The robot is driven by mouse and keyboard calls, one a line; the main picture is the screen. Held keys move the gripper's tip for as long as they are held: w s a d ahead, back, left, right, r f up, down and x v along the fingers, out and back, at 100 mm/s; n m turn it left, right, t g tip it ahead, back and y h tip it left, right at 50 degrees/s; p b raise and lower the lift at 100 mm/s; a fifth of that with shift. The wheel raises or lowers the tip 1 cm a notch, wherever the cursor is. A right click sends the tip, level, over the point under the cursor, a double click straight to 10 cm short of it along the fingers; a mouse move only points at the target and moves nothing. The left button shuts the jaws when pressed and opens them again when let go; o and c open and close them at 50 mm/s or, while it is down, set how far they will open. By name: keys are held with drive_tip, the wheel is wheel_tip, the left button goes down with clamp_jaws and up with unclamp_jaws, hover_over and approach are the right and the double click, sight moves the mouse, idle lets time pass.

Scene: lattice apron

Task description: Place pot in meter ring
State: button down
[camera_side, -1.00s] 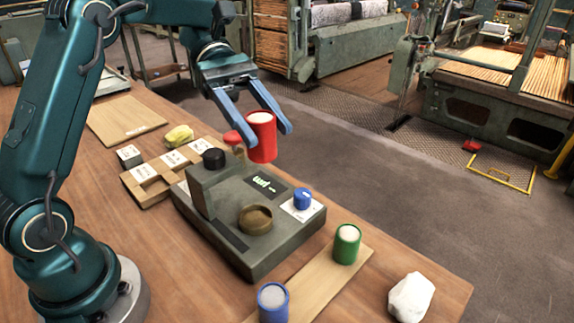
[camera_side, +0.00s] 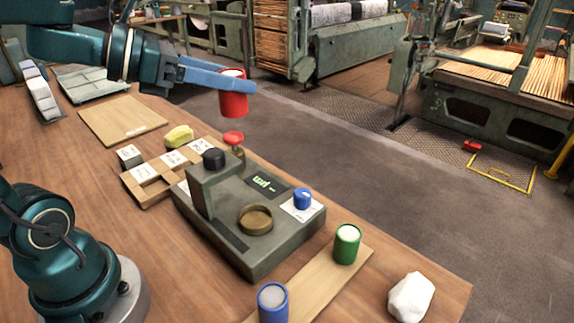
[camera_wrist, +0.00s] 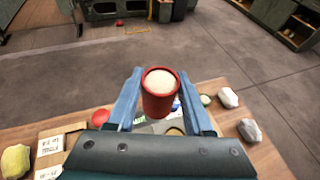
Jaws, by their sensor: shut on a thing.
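My gripper (camera_side: 238,86) is shut on a red pot (camera_side: 233,98) with pale contents and holds it upright in the air, above and behind the meter. In the wrist view the red pot (camera_wrist: 160,100) sits between the two blue fingers. The grey-green meter (camera_side: 262,262) stands on the table with a brass ring (camera_side: 256,217) on its top, and the ring looks empty. The meter also has a small lit display (camera_side: 265,187), a black knob (camera_side: 214,158) and a blue knob (camera_side: 302,197).
A green pot (camera_side: 347,245) and a blue pot (camera_side: 273,300) stand on a wooden board (camera_side: 318,285) at the front. A white lump (camera_side: 410,297) lies to the right. A wooden tray (camera_side: 143,190) and yellow lump (camera_side: 179,136) are left.

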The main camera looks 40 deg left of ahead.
drive_tip(key=shift+w+a+n+y, duration=0.2)
drive_tip(key=shift+a+n+y, duration=0.1)
drive_tip(key=shift+a, duration=0.1)
drive_tip(key=shift+s+d, duration=0.1)
drive_tip(key=shift+d, duration=0.1)
drive_tip(key=d+m+g+h, duration=0.7)
drive_tip(key=m+g+h, duration=0.2)
drive_tip(key=m, duration=0.2)
wheel_tip(320, 180, down, 12)
drive_tip(key=s+d+m+g, duration=0.1)
drive_tip(key=m+g, duration=0.7)
drive_tip(key=shift+d+r+g+y, duration=0.2)
drive_tip(key=shift+g+y, duration=0.2)
drive_tip(key=shift+d, duration=0.1)
